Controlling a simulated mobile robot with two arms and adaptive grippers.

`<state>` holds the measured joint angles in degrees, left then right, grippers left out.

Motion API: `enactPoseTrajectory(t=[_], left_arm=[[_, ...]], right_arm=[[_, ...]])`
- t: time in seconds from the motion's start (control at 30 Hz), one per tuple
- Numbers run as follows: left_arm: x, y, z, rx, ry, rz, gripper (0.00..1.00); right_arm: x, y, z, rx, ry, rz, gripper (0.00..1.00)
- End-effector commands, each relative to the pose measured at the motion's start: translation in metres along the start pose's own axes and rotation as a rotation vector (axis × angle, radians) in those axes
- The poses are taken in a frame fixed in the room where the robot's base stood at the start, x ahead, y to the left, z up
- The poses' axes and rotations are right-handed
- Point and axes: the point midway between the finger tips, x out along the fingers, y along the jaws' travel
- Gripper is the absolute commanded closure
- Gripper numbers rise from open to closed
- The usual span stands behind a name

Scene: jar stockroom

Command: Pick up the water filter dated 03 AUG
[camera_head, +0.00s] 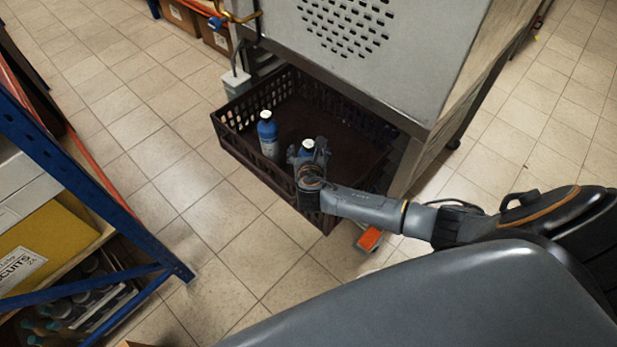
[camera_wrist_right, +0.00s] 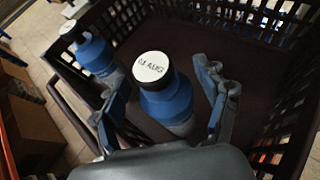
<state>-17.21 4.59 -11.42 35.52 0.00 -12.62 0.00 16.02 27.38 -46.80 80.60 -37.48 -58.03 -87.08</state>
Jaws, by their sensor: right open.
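Two blue bottles with white caps stand upright in a dark brown crate (camera_head: 238,153). One bottle (camera_head: 307,146) is at my right gripper (camera_head: 311,163). My left gripper is not in view.
A grey perforated cabinet (camera_head: 400,60) overhangs the crate's far side. A blue-framed shelf (camera_head: 75,165) stands at the left. Much of the crate floor (camera_head: 335,135) is empty. Tiled floor (camera_head: 150,130) is clear between shelf and crate.

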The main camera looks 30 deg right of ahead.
Motion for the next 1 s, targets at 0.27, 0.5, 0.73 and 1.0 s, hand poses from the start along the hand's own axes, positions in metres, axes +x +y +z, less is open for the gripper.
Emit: enactPoseTrajectory(t=[0.27, 0.5, 0.73, 1.0], left_arm=[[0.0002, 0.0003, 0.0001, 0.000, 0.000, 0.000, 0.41], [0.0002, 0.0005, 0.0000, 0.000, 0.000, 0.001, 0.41], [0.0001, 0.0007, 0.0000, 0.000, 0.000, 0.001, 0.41], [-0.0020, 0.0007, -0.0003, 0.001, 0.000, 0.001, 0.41]], right_arm=[[0.0021, 0.0003, 0.0003, 0.001, 0.000, 0.001, 0.30], [0.0018, 0.0003, -0.0002, 0.001, 0.001, 0.001, 0.79], [0.0017, 0.0008, 0.0011, 0.002, -0.001, 0.002, 1.00], [-0.0013, 0.0005, 0.0049, 0.002, 0.002, 0.002, 1.00]])
